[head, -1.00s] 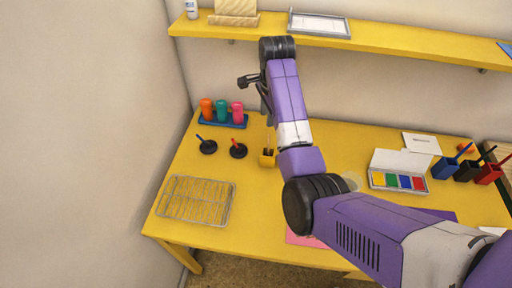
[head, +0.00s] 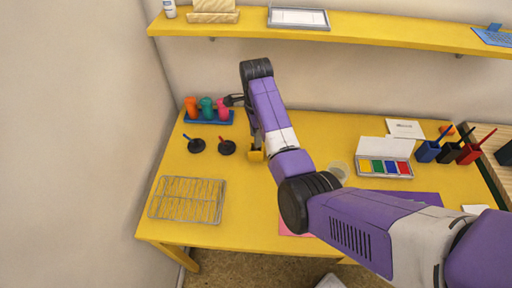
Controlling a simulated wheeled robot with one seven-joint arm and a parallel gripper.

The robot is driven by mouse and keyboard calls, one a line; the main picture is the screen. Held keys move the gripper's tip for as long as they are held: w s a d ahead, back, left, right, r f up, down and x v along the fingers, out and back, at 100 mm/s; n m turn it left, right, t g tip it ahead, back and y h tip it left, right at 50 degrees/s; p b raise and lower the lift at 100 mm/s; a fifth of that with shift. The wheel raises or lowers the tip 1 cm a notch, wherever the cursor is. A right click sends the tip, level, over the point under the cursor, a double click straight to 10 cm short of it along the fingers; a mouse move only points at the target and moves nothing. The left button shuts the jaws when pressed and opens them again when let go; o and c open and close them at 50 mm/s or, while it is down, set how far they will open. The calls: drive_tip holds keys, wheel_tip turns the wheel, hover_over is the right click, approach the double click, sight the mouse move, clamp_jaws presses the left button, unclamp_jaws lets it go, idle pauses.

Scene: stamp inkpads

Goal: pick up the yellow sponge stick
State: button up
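On the yellow table (head: 300,125) are a blue rack (head: 209,118) with coloured bottles, two dark round pads, a wire rack (head: 187,200) and a paint set (head: 385,168). Blue, black and red holders (head: 427,152) with sticks stand right. A shelf (head: 370,30) runs behind.

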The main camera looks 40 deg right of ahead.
drive_tip(key=shift+f, duration=0.5)
clamp_jaws()
drive_tip(key=shift+r, duration=0.15)
wheel_tip(320, 180, up, 20)
drive_tip(key=p, duration=0.7)
